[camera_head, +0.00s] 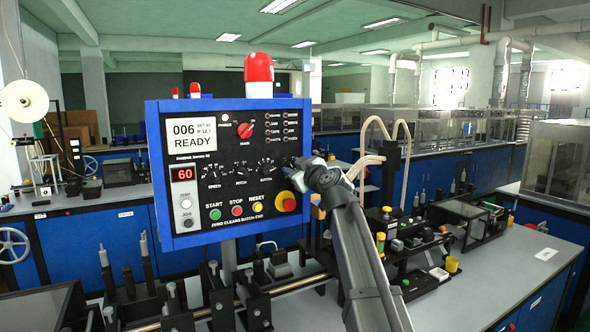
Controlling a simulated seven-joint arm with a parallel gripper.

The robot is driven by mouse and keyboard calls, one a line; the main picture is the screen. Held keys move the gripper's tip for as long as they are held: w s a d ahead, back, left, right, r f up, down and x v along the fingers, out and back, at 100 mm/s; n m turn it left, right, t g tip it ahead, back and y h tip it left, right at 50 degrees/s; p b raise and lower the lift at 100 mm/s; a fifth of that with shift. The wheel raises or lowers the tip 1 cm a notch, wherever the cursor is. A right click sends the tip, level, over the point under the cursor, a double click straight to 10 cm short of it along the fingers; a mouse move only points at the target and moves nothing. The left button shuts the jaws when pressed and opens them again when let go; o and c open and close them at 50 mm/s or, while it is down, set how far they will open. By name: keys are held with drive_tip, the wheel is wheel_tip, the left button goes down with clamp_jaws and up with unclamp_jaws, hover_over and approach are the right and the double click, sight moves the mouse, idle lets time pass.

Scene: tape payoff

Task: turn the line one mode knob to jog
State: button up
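A blue-framed control panel (154,192) with a black face stands in front of me.
The display (191,137) reads 006 and READY. Start (215,214), stop (237,211) and reset (258,207) buttons and a red emergency button (287,202) on yellow sit low on the panel. A red beacon (259,68) tops it. Machine parts crowd the bench below.

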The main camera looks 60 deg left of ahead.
clamp_jaws()
idle(0.3)
drive_tip(key=shift+m, duration=0.3)
drive_tip(key=m, duration=0.5)
drive_tip(key=shift+w+r, duration=0.1)
drive_tip(key=shift+w, duration=0.05)
drive_tip(key=m, duration=0.6)
drive_tip(key=shift+w, duration=0.1)
drive_tip(key=shift+m, duration=0.3)
idle(0.4)
unclamp_jaws()
